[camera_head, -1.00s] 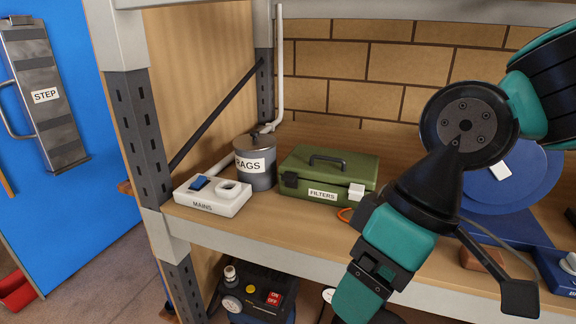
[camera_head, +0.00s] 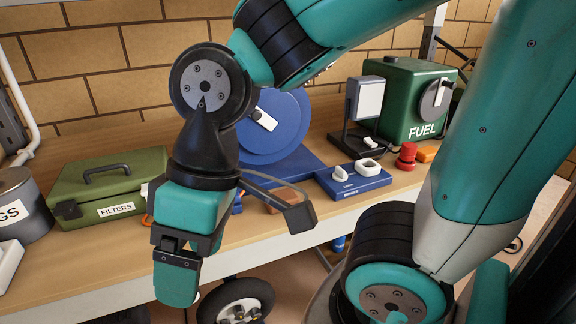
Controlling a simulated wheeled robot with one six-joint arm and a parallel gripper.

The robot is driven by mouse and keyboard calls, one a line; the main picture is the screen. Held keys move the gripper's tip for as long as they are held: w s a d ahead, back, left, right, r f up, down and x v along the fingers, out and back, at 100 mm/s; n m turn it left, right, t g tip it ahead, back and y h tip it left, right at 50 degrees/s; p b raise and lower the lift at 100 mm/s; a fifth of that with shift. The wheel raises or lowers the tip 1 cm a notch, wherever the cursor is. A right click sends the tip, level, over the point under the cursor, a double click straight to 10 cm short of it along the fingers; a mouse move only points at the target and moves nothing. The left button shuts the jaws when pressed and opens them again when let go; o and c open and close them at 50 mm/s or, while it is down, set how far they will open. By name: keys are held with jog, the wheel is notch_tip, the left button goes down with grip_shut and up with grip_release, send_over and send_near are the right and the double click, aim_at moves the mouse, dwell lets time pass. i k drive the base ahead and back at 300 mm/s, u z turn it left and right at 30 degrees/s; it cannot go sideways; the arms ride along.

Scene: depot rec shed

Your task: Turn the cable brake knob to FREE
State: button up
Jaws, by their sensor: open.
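A low blue box (camera_head: 360,184) stands near the shelf's front edge, right of centre. It carries a white knob (camera_head: 340,173) and a white ring-shaped fitting. The print on its front is too small to read, so I cannot tell the knob's setting. A blue reel disc (camera_head: 275,125) with a white handle stands behind it to the left. My gripper (camera_head: 178,278) hangs down at the lower left, in front of the shelf and well left of the blue box. It is open and apart from the knob; its fingertips are hard to make out.
A green FILTERS case (camera_head: 100,190) and a grey canister (camera_head: 22,205) stand at the left. A brown block (camera_head: 285,199) lies near the reel. A red knob-like object (camera_head: 407,156), a grey-panelled stand (camera_head: 366,100) and a green FUEL can (camera_head: 408,98) stand at the right. A wheel (camera_head: 236,300) is below.

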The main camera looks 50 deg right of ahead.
aim_at(340, 175)
jog(key=z, duration=1.5)
